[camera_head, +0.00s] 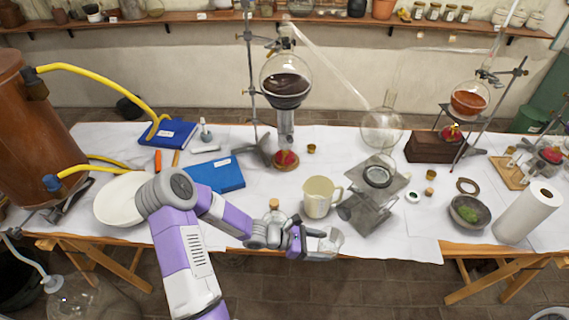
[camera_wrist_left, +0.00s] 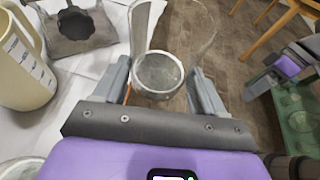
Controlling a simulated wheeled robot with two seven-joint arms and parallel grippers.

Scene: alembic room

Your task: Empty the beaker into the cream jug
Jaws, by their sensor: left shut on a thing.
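The clear glass beaker (camera_head: 334,241) is in my left gripper (camera_head: 318,244), just off the table's front edge. In the left wrist view the beaker (camera_wrist_left: 158,72) sits between the two grey fingers of my left gripper (camera_wrist_left: 160,84), which is shut on it. I cannot tell what is inside it. The cream jug (camera_head: 318,197) stands upright on the table, behind the gripper and apart from the beaker. Its handle points right. The jug (camera_wrist_left: 24,68) also shows at the left of the left wrist view, with graduation marks on its side.
A grey metal stand (camera_head: 367,212) is right of the jug, and a corked bottle (camera_head: 274,212) is left of it. A flask apparatus (camera_head: 286,80) rises behind. A purple-grey part of mine (camera_wrist_left: 289,66) shows at the wrist view's right edge. Floor lies below the beaker.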

